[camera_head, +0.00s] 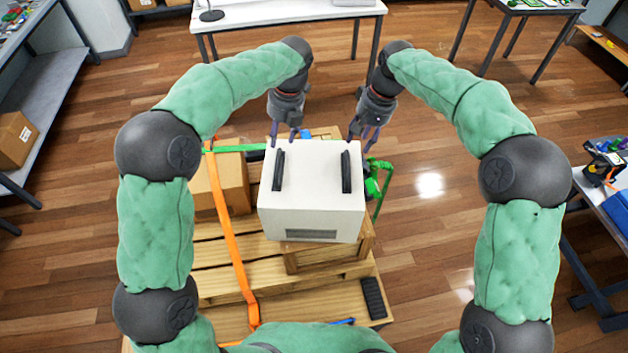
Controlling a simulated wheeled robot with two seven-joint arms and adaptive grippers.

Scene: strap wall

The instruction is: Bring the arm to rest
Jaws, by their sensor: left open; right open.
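My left gripper (284,136) points down just beyond the far left edge of a white box (311,205) with two black handles. My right gripper (360,138) points down beyond the far right edge of the same box. Both grippers are open and I see nothing held in either. Both green-sleeved arms are raised and bent inward around the box. I cannot tell whether the fingertips touch anything behind it.
The white box sits on a wooden crate (330,255) on a wooden pallet (215,285). A cardboard box (232,183), an orange strap (231,245) and a green strap (376,190) lie around it. Tables stand at the back and right; floor (420,250) on the right is clear.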

